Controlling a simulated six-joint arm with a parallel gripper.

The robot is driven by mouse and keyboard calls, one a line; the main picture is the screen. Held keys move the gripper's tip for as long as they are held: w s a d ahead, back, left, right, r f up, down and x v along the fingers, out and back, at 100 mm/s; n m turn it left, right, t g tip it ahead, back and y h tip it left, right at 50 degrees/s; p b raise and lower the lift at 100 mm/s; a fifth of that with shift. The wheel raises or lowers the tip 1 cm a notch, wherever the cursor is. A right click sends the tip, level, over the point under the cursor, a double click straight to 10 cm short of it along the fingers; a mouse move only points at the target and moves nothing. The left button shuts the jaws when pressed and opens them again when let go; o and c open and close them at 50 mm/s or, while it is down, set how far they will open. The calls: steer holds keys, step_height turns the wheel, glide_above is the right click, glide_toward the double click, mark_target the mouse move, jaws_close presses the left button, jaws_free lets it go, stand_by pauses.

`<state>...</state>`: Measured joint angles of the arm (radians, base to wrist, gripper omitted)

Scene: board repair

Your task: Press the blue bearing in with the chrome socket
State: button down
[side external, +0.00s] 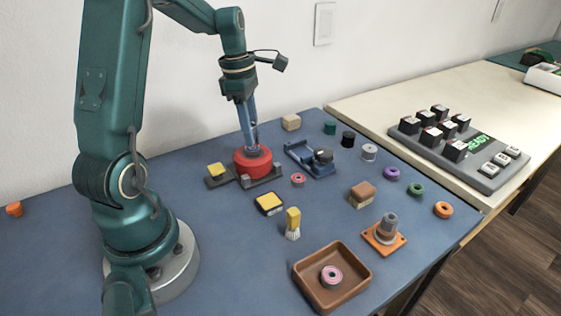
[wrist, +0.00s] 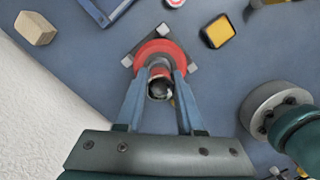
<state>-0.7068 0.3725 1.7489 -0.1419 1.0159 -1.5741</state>
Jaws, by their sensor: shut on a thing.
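My gripper (side external: 253,147) points down over a round red housing (side external: 253,162), which sits in a grey cradle. In the wrist view, my gripper (wrist: 160,80) is shut on the chrome socket (wrist: 158,90), a shiny round cylinder with a dark opening facing the camera. The socket stands over the middle of the red housing (wrist: 152,50). I cannot tell whether it touches anything inside. The blue bearing cannot be made out; the socket and fingers cover the housing's centre.
A blue vise (side external: 300,152) is right of the housing; a black-and-yellow block (side external: 269,204) and a yellow brush (side external: 292,222) lie in front. Several coloured rings and cylinders are at the right.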

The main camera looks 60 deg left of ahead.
steer(key=shift+f, duration=1.05)
stand_by(1.5)
steer(key=shift+r, duration=3.5)
